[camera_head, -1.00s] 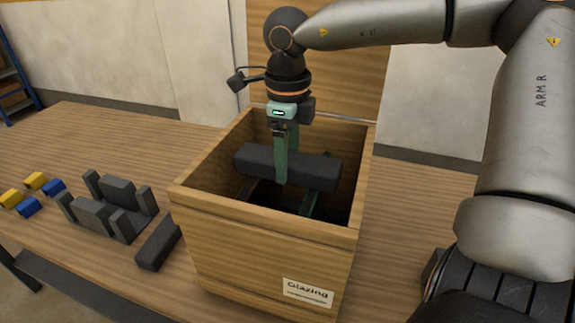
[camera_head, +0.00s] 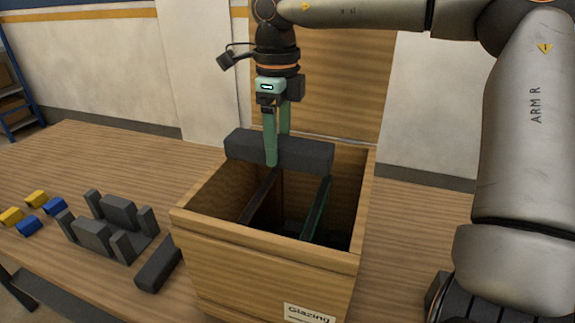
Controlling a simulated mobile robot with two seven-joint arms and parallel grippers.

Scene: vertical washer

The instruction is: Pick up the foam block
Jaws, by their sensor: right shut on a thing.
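A long dark grey foam block (camera_head: 308,154) is held level in my right gripper (camera_head: 276,152), whose green fingers are shut on it, one in front and one behind. The block is at the top of an open wooden crate (camera_head: 265,262) labelled "Glazing", near its back rim. My right arm comes in from the right. My left gripper is not in view.
Two narrow rails show inside the crate. A similar dark bar (camera_head: 158,263) lies on the wooden table (camera_head: 110,155) left of the crate. A grey slotted rack (camera_head: 108,228) and several small yellow and blue blocks (camera_head: 34,213) stand farther left.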

